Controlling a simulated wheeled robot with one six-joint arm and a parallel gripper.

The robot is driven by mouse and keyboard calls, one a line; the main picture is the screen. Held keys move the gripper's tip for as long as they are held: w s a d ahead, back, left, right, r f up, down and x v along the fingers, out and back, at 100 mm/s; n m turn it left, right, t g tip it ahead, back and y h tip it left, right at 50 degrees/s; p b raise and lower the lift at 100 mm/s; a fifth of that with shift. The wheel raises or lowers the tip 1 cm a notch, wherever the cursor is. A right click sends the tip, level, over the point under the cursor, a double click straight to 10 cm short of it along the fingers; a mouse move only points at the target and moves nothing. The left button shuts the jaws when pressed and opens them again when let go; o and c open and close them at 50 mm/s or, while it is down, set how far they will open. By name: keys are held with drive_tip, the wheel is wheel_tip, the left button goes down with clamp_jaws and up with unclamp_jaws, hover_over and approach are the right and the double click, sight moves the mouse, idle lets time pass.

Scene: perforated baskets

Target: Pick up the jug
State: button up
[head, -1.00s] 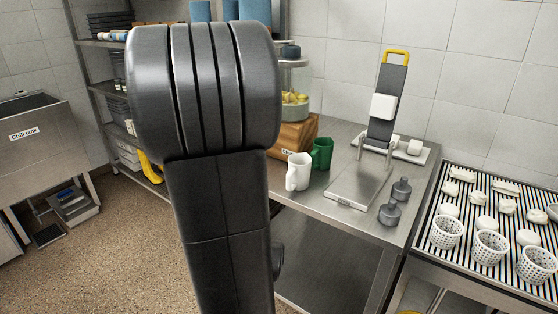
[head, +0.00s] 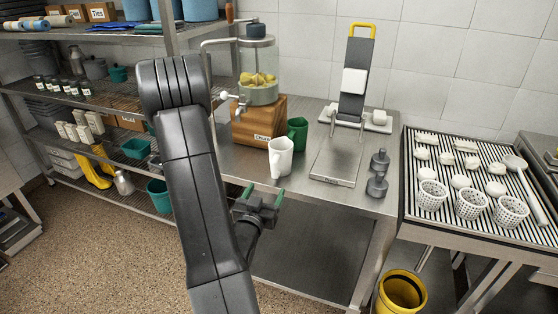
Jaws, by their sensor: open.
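A white jug (head: 281,158) stands upright near the front edge of the steel table (head: 240,158). A green jug (head: 298,133) stands just behind it to the right and is partly hidden by it. My gripper (head: 264,194), with green fingertips, is open and empty. In the picture it is below the white jug, in front of the table edge and apart from both jugs. My arm hides the left part of the table front.
A wooden-based churn (head: 258,120) stands behind the jugs. A flat steel plate (head: 336,164) and grey weights (head: 377,173) lie right. A slatted rack (head: 415,200) holds perforated baskets. A yellow bucket (head: 402,292) stands on the floor; shelves (head: 110,110) are left.

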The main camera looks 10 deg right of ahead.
sight(274, 173)
drive_tip(key=p+x, duration=0.1)
drive_tip(key=x, duration=0.5)
drive_tip(key=shift+w+d, duration=0.2)
drive_tip(key=shift+w, duration=0.05)
drive_tip(key=x, duration=0.1)
drive_tip(key=p+x, duration=0.2)
drive_tip(key=x, duration=0.1)
drive_tip(key=shift+r, duration=0.25)
drive_tip(key=shift+w+d+f+p, duration=0.15)
drive_tip(key=shift+w+d+p, duration=0.15)
drive_tip(key=shift+w, duration=0.25)
drive_tip(key=shift+a, duration=0.1)
clamp_jaws()
